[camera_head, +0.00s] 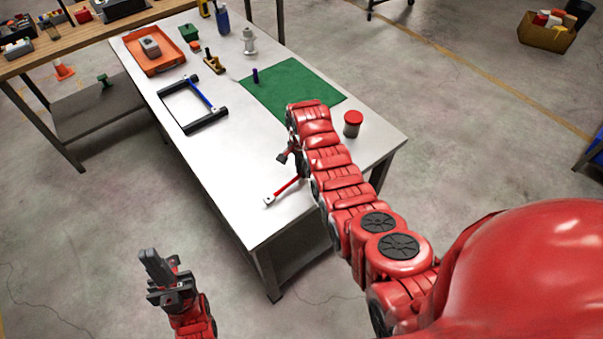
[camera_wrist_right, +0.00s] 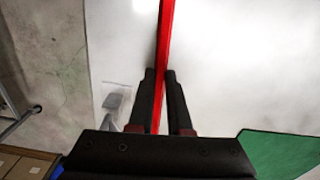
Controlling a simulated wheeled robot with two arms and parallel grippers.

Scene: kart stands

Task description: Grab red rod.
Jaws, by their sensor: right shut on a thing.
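The red rod (camera_head: 284,190) shows over the near end of the white table, with a pale block at its lower left end. My right gripper (camera_head: 289,155) is above the table near the rod's upper end, partly hidden by its own arm. In the right wrist view, the red rod (camera_wrist_right: 166,45) runs down between the dark fingers of the right gripper (camera_wrist_right: 161,75), which are shut on it. I cannot tell whether the rod touches the table. My left gripper (camera_head: 158,262) hangs over the floor, left of the table, away from the rod; its finger gap is unclear.
The white table (camera_head: 225,200) bears a green mat (camera_head: 290,90), a red-lidded jar (camera_head: 352,123), a black frame with a blue rod (camera_head: 190,107) and an orange tray (camera_head: 163,65). A wooden bench (camera_head: 65,45) stands at the back left. The table's near left part is clear.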

